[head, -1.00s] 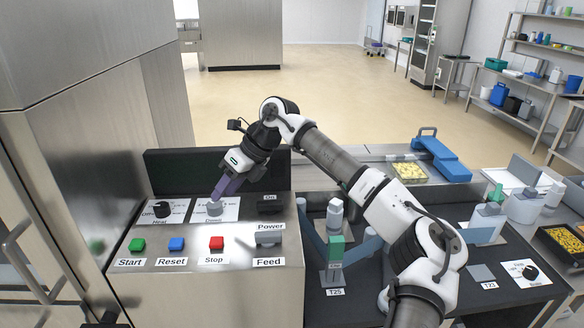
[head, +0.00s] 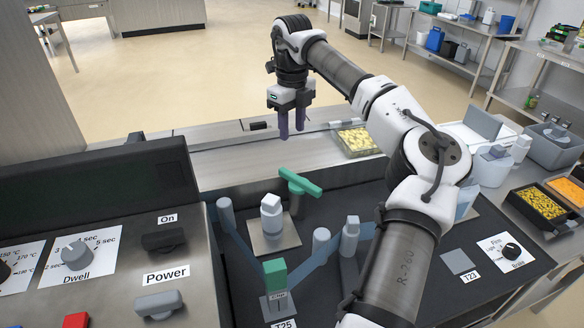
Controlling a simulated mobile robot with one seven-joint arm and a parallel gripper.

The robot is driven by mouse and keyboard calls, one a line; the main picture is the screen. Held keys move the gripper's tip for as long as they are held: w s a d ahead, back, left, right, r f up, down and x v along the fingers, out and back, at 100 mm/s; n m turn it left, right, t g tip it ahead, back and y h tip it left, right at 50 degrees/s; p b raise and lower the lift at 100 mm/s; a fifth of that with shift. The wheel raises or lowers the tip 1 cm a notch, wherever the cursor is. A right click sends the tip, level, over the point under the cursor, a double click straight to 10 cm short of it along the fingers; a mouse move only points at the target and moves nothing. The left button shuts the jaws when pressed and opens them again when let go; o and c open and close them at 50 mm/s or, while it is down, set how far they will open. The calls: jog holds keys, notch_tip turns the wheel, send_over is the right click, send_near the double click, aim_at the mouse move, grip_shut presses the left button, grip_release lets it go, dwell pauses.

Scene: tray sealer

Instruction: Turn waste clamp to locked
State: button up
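A green T-shaped handle (head: 298,181), which looks like the waste clamp, stands on the dark worktop behind a grey-white bottle-shaped part (head: 271,214). Its crossbar lies slantwise, lower toward the right of the picture. I see no readable locked mark beside it. My gripper (head: 292,126) points down with its purple fingers, above and behind the handle in the picture, and touches nothing that I can see. The fingers are apart with a gap between them, and nothing is held.
A green block (head: 274,272) on a post stands in front, between blue-grey bars. The control panel with Dwell knob (head: 76,252) and Power switch (head: 158,305) is at left. A tray of yellow pieces (head: 357,142) sits behind right.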

aim_at(292, 174)
notch_tip(292, 174, down, 14)
jog(key=shift+s+r+p, duration=0.15)
jog(key=shift+r+p, duration=0.1)
jog(key=shift+p, duration=0.7)
grip_shut()
